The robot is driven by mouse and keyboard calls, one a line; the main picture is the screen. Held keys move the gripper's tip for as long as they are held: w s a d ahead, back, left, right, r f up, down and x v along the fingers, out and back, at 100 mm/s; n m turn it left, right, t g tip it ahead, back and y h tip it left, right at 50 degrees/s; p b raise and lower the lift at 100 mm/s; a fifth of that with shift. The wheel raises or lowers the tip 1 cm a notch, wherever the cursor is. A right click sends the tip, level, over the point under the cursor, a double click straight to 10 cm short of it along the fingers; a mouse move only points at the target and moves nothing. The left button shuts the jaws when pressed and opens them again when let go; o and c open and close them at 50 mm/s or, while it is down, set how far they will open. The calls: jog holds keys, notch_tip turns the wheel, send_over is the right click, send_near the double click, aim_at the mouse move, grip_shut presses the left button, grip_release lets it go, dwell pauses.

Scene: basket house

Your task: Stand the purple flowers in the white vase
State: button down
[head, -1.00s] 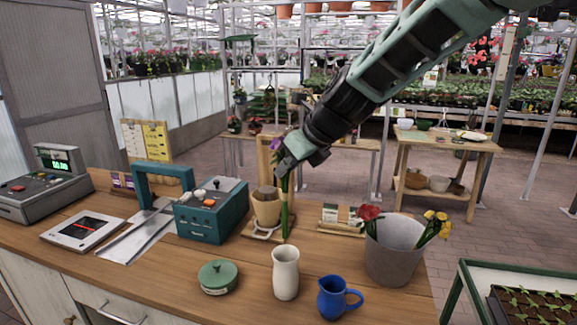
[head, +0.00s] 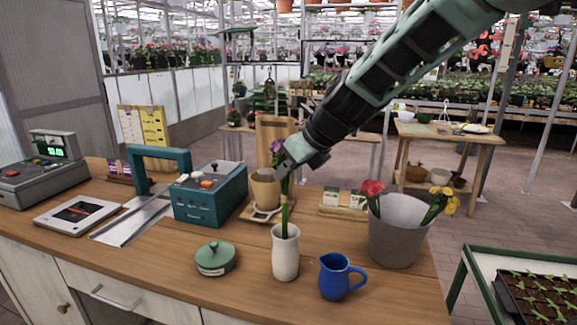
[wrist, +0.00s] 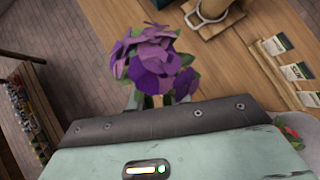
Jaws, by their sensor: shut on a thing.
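The purple flowers (head: 277,147) are held upright by my gripper (head: 288,165), which is shut on their green stems. The stems run down to the mouth of the white vase (head: 285,254), and their lower ends are hidden there, so they appear to be inside its opening. The vase stands upright on the wooden counter. In the wrist view the purple blooms (wrist: 150,58) fill the space just beyond my gripper (wrist: 160,98); the vase is not visible there.
A blue jug (head: 338,278) stands right of the vase, a green lidded pot (head: 215,258) to its left. A grey bucket (head: 392,240) with red and yellow flowers is at the right. A teal machine (head: 208,198) and a beige pot (head: 264,190) stand behind.

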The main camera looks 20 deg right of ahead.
jog(key=shift+f+b, duration=1.8)
jog(key=shift+f, duration=0.8)
jog(key=c, duration=1.2)
grip_release()
jog(key=p+v, duration=0.1)
jog(key=v, duration=1.6)
jog(key=shift+s+r+p, duration=0.15)
jog(key=shift+r+p, duration=0.05)
jog(key=shift+p, duration=0.2)
